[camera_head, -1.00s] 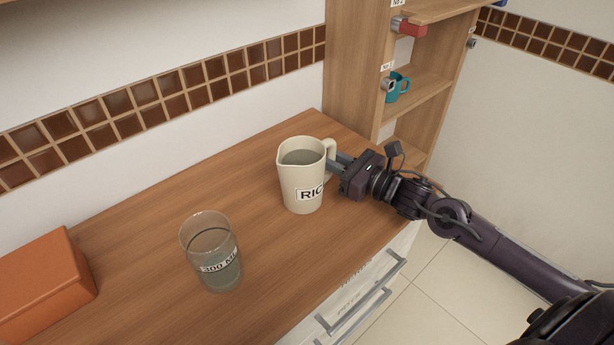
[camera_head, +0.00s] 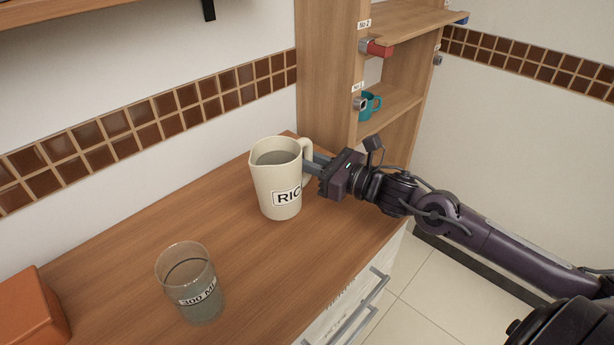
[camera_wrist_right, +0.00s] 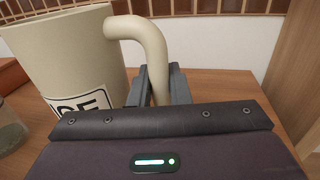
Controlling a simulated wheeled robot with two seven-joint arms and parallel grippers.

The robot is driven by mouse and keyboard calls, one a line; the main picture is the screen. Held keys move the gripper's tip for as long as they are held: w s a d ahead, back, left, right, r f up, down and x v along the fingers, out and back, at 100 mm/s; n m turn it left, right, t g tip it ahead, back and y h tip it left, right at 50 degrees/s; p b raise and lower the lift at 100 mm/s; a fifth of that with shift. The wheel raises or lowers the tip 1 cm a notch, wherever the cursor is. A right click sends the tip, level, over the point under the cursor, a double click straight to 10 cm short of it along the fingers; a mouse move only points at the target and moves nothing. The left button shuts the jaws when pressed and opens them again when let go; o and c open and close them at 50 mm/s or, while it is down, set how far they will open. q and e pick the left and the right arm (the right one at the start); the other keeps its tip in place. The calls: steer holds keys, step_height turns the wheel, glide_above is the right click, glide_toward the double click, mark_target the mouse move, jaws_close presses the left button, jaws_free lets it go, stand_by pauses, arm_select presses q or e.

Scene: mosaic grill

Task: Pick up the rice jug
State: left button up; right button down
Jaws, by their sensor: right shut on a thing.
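The rice jug (camera_head: 277,183) is cream-coloured, with a label reading "RIC" in the head view, the rest turned away. It is upright at the back right of the wooden counter, and I cannot tell whether its base touches the wood. My right gripper (camera_head: 312,165) comes in from the right and is shut on the jug's handle. In the right wrist view the handle (camera_wrist_right: 150,45) passes down between the two fingers (camera_wrist_right: 160,85), with the jug body (camera_wrist_right: 68,60) to the left. My left gripper is not in view.
A glass marked "300 ML" (camera_head: 190,283) stands on the counter (camera_head: 120,260) in front of the jug. An orange box (camera_head: 28,312) is at the left. A wooden shelf unit (camera_head: 325,80) with a teal mug (camera_head: 370,106) rises behind the gripper. Drawers are below the counter's right edge.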

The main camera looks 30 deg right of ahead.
step_height(320, 180, up, 15)
steer(key=shift+a+f, duration=0.1)
stand_by(0.4)
